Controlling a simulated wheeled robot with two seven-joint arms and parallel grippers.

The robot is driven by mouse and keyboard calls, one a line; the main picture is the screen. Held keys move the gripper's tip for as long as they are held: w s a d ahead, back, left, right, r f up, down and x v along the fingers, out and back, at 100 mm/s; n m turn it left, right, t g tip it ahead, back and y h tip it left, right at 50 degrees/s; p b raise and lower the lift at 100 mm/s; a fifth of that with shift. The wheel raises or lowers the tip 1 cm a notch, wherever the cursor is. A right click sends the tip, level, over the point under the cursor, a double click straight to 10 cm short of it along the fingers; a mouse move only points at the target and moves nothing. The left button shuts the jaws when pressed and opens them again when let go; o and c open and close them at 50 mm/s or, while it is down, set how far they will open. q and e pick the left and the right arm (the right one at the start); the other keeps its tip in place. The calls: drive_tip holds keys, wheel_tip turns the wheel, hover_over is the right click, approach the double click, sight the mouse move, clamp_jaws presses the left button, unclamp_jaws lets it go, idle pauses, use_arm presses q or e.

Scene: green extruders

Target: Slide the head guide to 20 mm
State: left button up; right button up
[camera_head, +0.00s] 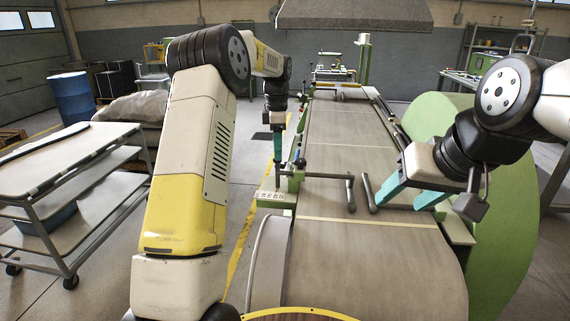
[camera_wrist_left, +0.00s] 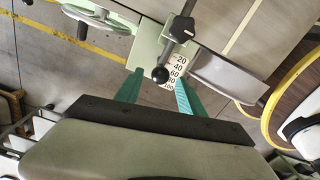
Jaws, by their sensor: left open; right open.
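The head guide (camera_head: 326,176) is a dark bar reaching across the belt from its left side, with an upright end piece over the belt. In the left wrist view its dark rod (camera_wrist_left: 185,18) ends in a black ball knob (camera_wrist_left: 160,74). A white scale (camera_wrist_left: 179,66) marked 20, 40, 60 and upward lies beside the knob; I cannot read the setting surely. My left gripper (camera_head: 287,166) is open, its teal fingers at the guide's left end, with the knob ahead between them in the left wrist view. My right gripper (camera_head: 401,205) is open over the belt's right side, near a second dark bar (camera_head: 389,184).
The long brown conveyor belt (camera_head: 350,135) runs away from me between green machine parts. A large green disc (camera_head: 510,235) stands at the right. A grey cart (camera_head: 65,165) and a blue barrel (camera_head: 72,97) stand at the left, with open floor between cart and machine.

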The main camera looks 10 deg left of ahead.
sight(278, 165)
use_arm(q)
wheel_tip(278, 165, down, 7)
drive_tip(key=shift+r, duration=0.2)
clamp_jaws()
drive_tip(key=shift+r, duration=0.1)
idle(1.4)
